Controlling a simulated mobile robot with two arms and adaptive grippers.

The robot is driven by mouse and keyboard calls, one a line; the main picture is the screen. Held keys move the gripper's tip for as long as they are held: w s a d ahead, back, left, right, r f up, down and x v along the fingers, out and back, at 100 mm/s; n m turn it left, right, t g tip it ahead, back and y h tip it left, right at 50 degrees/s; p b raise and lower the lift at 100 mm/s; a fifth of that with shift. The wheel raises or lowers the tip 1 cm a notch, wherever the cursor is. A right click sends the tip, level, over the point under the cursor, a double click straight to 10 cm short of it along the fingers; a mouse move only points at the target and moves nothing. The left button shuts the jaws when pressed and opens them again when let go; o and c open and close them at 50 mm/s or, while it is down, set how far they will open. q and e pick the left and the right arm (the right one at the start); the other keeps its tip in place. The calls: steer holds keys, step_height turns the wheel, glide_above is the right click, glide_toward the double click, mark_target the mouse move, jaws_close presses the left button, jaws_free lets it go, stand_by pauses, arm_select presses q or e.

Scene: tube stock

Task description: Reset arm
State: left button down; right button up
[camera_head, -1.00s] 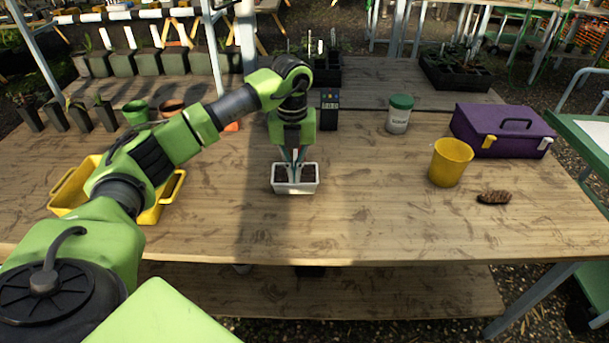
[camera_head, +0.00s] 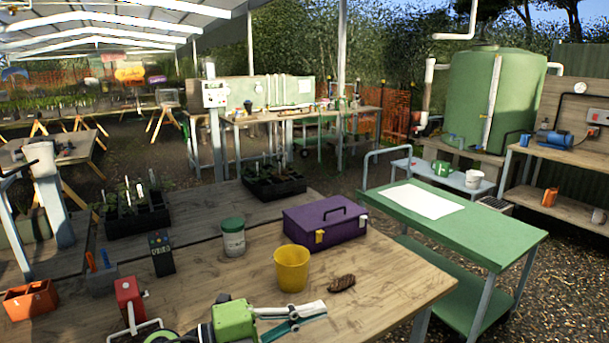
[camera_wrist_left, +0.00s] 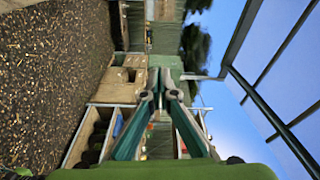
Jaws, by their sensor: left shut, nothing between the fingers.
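My left gripper (camera_head: 318,312) is low at the bottom of the head view, in front of the table's near part. Its green body is at the left and its fingers point right, closed together and empty. In the left wrist view the teal fingers (camera_wrist_left: 161,92) meet at their tips with nothing between them. The scene there is tilted on its side, with gravel, wooden boxes and sky behind. My right gripper is in neither view.
On the wooden table (camera_head: 385,283) stand a yellow cup (camera_head: 291,268), a brown brush-like object (camera_head: 341,284), a purple toolbox (camera_head: 324,221) and a green-lidded jar (camera_head: 232,238). A green cart (camera_head: 470,228) stands to the right. Gravel is beyond it.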

arm_select(q)
steer(key=w+a+r+n+t+y, duration=0.3)
steer(key=a+n+t+y, duration=0.4)
steer(key=a+n+t, duration=0.65)
steer(key=s+a+f+n+g+y, duration=0.2)
steer(key=s+a+f+n+y, duration=0.1)
steer(key=f, duration=0.4)
steer(key=s+a+f+n+g+y, duration=0.3)
steer(key=f+n+y, duration=0.1)
steer(key=f+n, duration=0.2)
steer(key=s+a+f+n+g+y, duration=0.3)
steer(key=s+f+n+y, duration=0.1)
steer(key=f, duration=0.4)
steer(key=shift+a+n+g, duration=0.2)
steer(key=shift+n+g, duration=0.05)
steer(key=shift+n, duration=0.2)
steer(key=s+d+f+g+h, duration=0.1)
steer(key=s+f+g, duration=0.35)
steer(key=s, duration=0.55)
steer(key=s+f+g, duration=0.4)
steer(key=s+f, duration=0.2)
steer(key=s, duration=0.5)
step_height(320, 180, down, 27)
steer(key=s+g, duration=0.1)
steer(key=s, duration=0.1)
steer(key=s+a+f+g, duration=0.1)
steer(key=s+a+f, duration=0.1)
steer(key=s+f, duration=1.3)
steer(key=shift+s+a, duration=0.4)
steer(key=shift+s, duration=0.2)
